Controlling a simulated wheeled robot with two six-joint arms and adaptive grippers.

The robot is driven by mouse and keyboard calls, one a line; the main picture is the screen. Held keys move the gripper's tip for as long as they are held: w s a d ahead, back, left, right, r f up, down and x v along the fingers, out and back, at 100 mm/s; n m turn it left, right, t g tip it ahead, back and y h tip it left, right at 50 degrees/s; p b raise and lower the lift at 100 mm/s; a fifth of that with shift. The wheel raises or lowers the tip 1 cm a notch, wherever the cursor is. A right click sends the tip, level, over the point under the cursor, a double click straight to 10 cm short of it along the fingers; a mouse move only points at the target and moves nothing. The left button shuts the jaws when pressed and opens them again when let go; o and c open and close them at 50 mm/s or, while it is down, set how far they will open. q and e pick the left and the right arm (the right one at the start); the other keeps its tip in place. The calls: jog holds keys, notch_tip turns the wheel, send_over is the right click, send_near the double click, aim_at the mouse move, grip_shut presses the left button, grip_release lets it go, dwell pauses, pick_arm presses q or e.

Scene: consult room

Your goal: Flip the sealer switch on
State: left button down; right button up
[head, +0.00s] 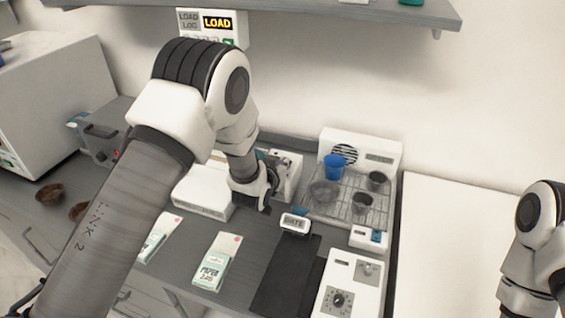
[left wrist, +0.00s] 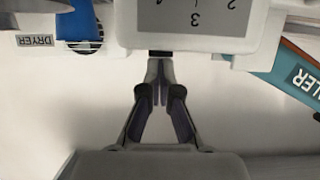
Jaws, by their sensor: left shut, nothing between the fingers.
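The sealer (head: 287,168) is a white unit with teal parts on the grey bench, partly hidden behind my left wrist in the head view. A teal label ending in "LER" (left wrist: 303,78) shows upside down at the right of the left wrist view. My left gripper (head: 266,206) is low at the front of the sealer, pointing down. It is shut and empty; its fingertips (left wrist: 159,66) meet just by a white-framed grey panel with numbers (left wrist: 195,18). I cannot make out the sealer switch or its position. My right gripper is out of the head view.
A white drying unit (head: 385,150) with a rack of cups stands right of the sealer. A white box (head: 203,196) is at its left. A small display (head: 294,224), dark mat (head: 280,280), dial unit (head: 352,278) and packet (head: 216,262) lie in front. A shelf (head: 350,12) hangs above.

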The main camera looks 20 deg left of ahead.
pick_arm(q)
jog(key=shift+f, duration=0.1)
jog(key=shift+s+f+b, duration=0.1)
jog(key=shift+f+b, duration=0.25)
jog(key=shift+b, duration=0.2)
jog(key=shift+s+r, duration=0.1)
jog(key=shift+r, duration=0.15)
jog(key=shift+r+p, duration=0.55)
jog(key=shift+r, duration=0.15)
jog(key=shift+r, duration=0.1)
